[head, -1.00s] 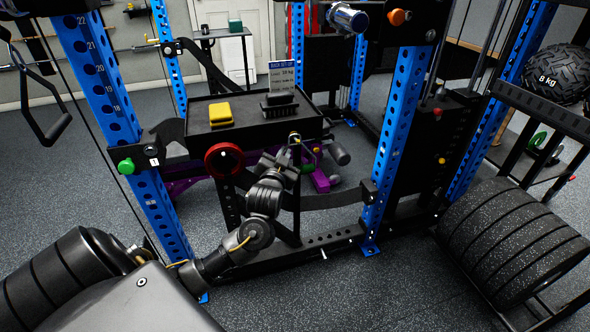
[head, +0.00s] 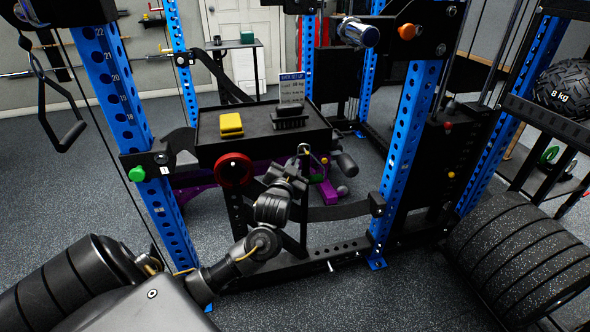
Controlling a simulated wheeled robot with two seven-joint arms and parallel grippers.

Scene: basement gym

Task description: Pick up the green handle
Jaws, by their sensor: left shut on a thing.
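My left gripper (head: 302,163) is at the front right edge of the black tray (head: 215,149). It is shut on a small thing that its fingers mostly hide. I take this to be the green handle, as a bit of green showed at the fingers earlier, but its colour is not clear now. A small metal loop (head: 304,149) shows just above the fingertips, close to the tray edge; I cannot tell if it touches. My right gripper is not in view.
A yellow block (head: 231,125) and a black block with a sign (head: 289,117) stand on the tray. A red ring (head: 234,169) hangs at its front left. Blue rack posts (head: 402,160) stand either side; a green knob (head: 137,174) is on the left post.

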